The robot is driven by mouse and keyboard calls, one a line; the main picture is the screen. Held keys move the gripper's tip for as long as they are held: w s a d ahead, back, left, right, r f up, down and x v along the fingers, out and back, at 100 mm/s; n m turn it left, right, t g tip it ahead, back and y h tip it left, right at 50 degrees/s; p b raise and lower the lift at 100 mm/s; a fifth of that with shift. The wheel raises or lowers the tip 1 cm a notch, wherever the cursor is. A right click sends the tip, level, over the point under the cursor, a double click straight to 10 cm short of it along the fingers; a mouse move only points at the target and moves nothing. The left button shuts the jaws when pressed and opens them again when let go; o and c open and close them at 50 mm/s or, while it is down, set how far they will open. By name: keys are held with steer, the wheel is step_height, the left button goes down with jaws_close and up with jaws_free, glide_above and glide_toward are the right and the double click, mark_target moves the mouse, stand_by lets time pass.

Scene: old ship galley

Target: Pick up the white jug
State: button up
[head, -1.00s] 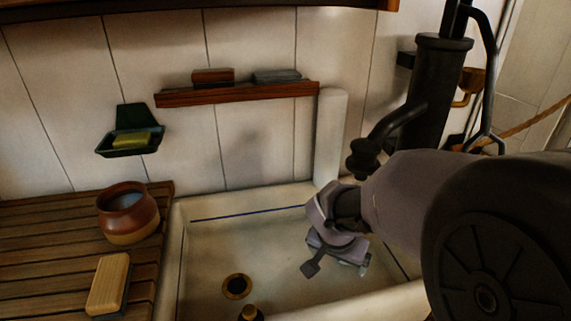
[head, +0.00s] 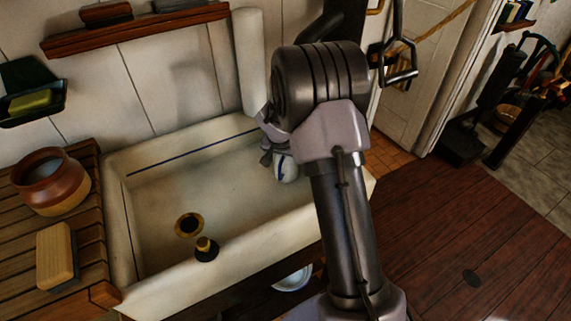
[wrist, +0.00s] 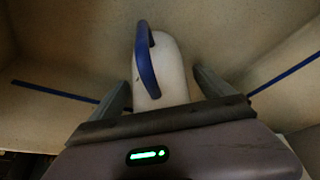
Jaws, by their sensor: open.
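The white jug (wrist: 174,72) with a blue handle (wrist: 147,62) is in the sink, near its right end. In the wrist view it lies between the two spread fingers of my gripper (wrist: 162,78), with some space showing on both sides. In the head view only part of the jug (head: 286,170) shows, below my wrist, with a blue mark on it. My gripper (head: 268,150) is open there, and my arm hides much of it. I cannot tell whether a finger touches the jug.
The sink (head: 150,205) has a drain (head: 188,225) and a dark stopper (head: 206,248). A slatted board at left holds a brown pot (head: 52,182) and a brush (head: 57,256). A white post (head: 249,60) stands behind the sink. Wooden floor (head: 450,230) lies open at right.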

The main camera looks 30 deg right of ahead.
mark_target(279, 174)
steer(key=shift+f, duration=0.3)
steer(key=shift+r, duration=0.1)
jaws_close()
steer(key=shift+w+r, duration=0.1)
steer(key=shift+r, duration=0.1)
steer(key=shift+r+p, duration=0.4)
steer(key=shift+s+a+b, duration=0.75)
steer(key=shift+s+a, duration=1.9)
steer(key=shift+s, duration=0.2)
steer(key=shift+s+a+r, duration=0.1)
steer(key=shift+r, duration=0.1)
step_height(279, 174, up, 13)
steer(key=p, duration=0.5)
steer(key=shift+r+p, duration=0.15)
steer(key=shift+p, duration=0.2)
